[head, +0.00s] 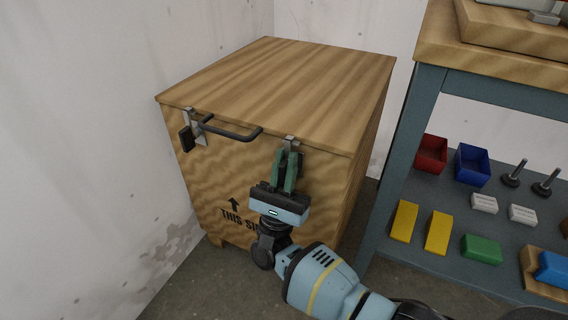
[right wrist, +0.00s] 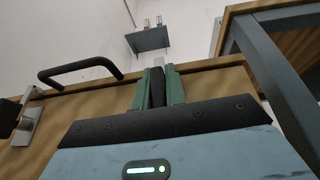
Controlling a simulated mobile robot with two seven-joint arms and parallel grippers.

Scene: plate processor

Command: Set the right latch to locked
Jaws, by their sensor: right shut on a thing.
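A wooden crate (head: 270,75) stands on the floor with its lid down and a black bar handle (head: 232,132) at the lid's front edge. The left latch (head: 192,134), with a black lever and metal plate, is at the lid's left front. The right latch (head: 291,141) is at the front right; its metal top shows above my fingers, the rest is mostly hidden. My right gripper (head: 287,170) is shut on the right latch's dark lever (right wrist: 157,86), which stands upright between the green fingers in the right wrist view. My left gripper is out of view.
A blue-grey workbench (head: 415,120) with a wooden top stands close to the crate's right. Its lower shelf holds a red bin (head: 431,153), a blue bin (head: 472,165) and several coloured blocks. Pale walls stand behind and left of the crate.

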